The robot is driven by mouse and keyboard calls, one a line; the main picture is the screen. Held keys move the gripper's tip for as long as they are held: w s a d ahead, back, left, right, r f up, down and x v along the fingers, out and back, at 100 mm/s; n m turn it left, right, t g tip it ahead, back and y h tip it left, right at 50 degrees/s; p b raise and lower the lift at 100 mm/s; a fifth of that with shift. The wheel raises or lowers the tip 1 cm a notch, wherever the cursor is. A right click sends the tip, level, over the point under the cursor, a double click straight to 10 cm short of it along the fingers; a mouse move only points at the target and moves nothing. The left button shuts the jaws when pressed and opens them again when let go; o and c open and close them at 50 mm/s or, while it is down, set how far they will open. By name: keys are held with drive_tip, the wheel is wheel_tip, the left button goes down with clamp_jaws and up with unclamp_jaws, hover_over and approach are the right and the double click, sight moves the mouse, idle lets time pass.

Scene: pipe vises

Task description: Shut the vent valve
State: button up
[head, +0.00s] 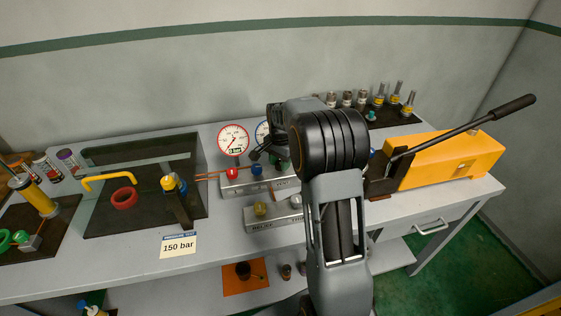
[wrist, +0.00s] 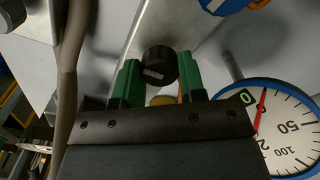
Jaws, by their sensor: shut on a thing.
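A round black knob (wrist: 159,66) with a small pale mark on its face sits between the green fingers of my gripper (wrist: 158,76) in the wrist view. The fingers are shut on its sides. I cannot read a label that names it as the vent valve. In the head view my gripper (head: 278,160) is at the right end of a grey valve block (head: 238,185) with a red knob (head: 232,173) and a blue knob (head: 257,170). My arm hides the block's right part and the black knob there.
A red-rimmed gauge (head: 233,139) stands behind the block. A blue-rimmed gauge (wrist: 286,128) is close right of my gripper. A second block (head: 272,211) lies in front. A yellow pump (head: 450,160) with a long lever stands right; a clear-walled test box (head: 110,215) stands left.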

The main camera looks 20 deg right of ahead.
idle(0.5)
drive_tip(key=o, duration=0.9)
wheel_tip(320, 180, up, 14)
drive_tip(key=shift+f, duration=0.1)
idle(0.5)
drive_tip(key=s+a+f+n+t, duration=0.1)
drive_tip(key=s+a+f+n, duration=0.1)
drive_tip(key=s, duration=0.5)
drive_tip(key=s+a+f+n+t, duration=0.1)
drive_tip(key=s+a+f+n, duration=0.1)
drive_tip(key=s+a+n, duration=0.3)
drive_tip(key=s+a+f+n+t, duration=0.1)
drive_tip(key=s+a+n, duration=0.3)
drive_tip(key=s, duration=0.6)
drive_tip(key=shift+s+f+n+t, duration=0.2)
drive_tip(key=shift+f+n+t, duration=0.15)
drive_tip(key=shift+n, duration=0.55)
